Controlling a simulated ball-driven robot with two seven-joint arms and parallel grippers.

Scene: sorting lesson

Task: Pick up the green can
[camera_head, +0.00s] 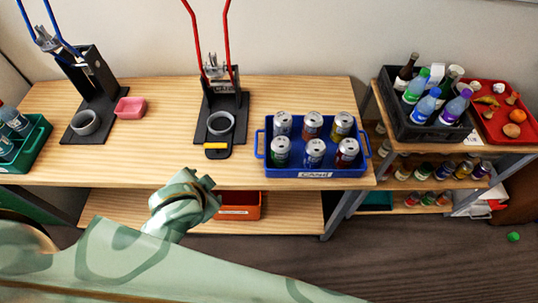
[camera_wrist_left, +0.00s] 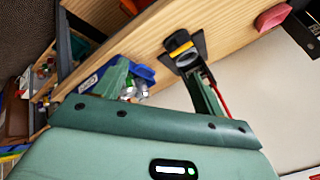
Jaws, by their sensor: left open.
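The green can (camera_head: 281,152) stands upright in the front left place of a blue crate (camera_head: 315,174) on the wooden table. Several other cans stand in the same crate. My left arm reaches in across the bottom of the head view, in front of the table; its fingers are not clear there. In the left wrist view my left gripper (camera_wrist_left: 157,69) is open, with nothing between its fingers. The crate (camera_wrist_left: 145,72) shows there behind one finger, with some cans partly hidden, and I cannot tell which is the green one. My right gripper is not in view.
Can crushers with a red-handled one (camera_head: 222,118) and a blue-handled one (camera_head: 92,95) stand left of the crate. A pink container (camera_head: 131,108) sits between them. A green crate (camera_head: 36,145) with bottles is at the far left. A shelf with a black crate (camera_head: 425,132) stands right.

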